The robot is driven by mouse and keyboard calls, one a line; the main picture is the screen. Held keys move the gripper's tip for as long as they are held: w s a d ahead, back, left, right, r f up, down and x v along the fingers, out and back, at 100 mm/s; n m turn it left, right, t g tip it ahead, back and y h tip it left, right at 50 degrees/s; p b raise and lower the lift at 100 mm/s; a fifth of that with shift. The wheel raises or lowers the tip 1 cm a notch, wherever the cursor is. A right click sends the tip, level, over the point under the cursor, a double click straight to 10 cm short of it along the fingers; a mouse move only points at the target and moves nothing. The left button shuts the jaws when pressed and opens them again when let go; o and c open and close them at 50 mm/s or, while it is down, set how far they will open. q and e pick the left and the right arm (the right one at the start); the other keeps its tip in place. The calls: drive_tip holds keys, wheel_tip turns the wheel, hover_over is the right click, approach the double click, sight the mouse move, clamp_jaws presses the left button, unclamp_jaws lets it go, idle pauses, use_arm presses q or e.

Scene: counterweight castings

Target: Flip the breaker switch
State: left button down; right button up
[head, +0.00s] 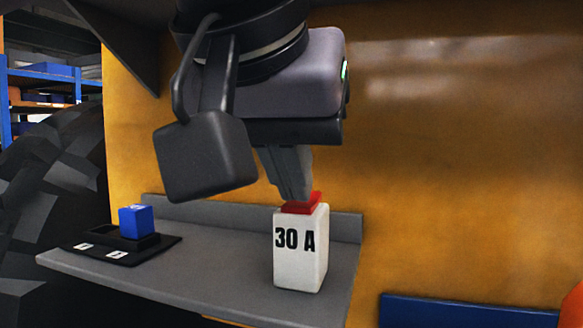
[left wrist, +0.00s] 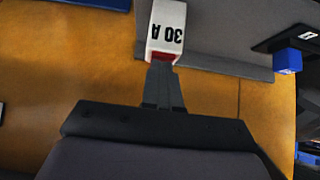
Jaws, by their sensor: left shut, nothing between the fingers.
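The breaker (head: 298,255) is a white upright block marked "30 A" with a red switch (head: 301,205) on top. It stands near the right end of a grey shelf (head: 200,272). My left gripper (head: 296,197) is shut and empty, pointing down, with its fingertips at the red switch. It looks to be touching the switch or very close to it. The left wrist view also shows the breaker (left wrist: 168,24) just beyond the fingertips (left wrist: 163,66), with a thin strip of red (left wrist: 161,56) beside them. My right gripper is out of view.
A black tray (head: 160,250) with a blue block (head: 136,221) and small white labels lies on the shelf's left part. A low grey lip (head: 190,212) runs along the shelf's back, before an orange wall (head: 460,180). The shelf between tray and breaker is clear.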

use_arm(q)
drive_tip(key=shift+r+p, duration=0.3)
drive_tip(key=shift+r, duration=0.15)
drive_tip(key=v, duration=0.7)
idle(0.5)
